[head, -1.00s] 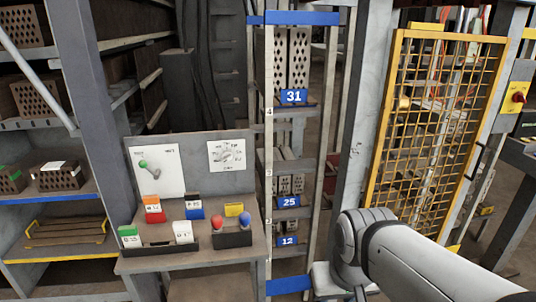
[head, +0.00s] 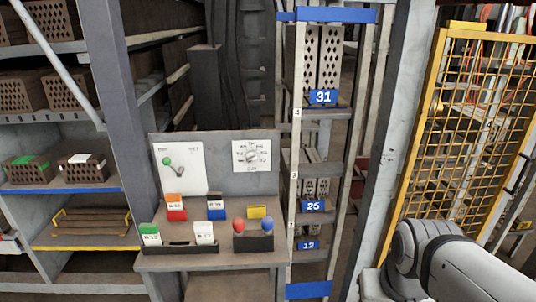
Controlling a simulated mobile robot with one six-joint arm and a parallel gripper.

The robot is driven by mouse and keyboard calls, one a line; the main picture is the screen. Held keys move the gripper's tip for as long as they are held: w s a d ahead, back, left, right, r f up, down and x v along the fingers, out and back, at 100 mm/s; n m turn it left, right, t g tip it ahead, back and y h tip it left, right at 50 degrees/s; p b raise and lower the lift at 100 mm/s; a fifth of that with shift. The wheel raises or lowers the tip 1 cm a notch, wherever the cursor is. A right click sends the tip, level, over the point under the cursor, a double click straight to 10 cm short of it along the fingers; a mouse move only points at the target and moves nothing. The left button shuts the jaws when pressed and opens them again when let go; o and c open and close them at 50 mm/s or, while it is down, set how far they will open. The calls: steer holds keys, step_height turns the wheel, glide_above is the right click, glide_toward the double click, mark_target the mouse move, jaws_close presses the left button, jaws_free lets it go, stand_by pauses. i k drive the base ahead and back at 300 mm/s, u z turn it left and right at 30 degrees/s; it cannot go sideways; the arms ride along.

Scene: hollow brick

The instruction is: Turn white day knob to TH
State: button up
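The white day knob (head: 251,155) sits in the middle of a white square dial plate (head: 264,164) on the grey back panel of a small desk. Small labels ring the knob, but they are too blurred to read, and I cannot tell where the knob points. My arm shows at the lower right, well to the right of the desk. My gripper is outside the view.
A white panel with a green-ended lever (head: 168,162) is left of the dial. The desk (head: 210,261) holds coloured card boxes and a dark holder with red and blue knobs. A blue-railed rack (head: 337,15) and yellow mesh gate (head: 436,120) stand right, brick shelves left.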

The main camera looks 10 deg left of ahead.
mark_target(251, 156)
steer(key=i, duration=0.9)
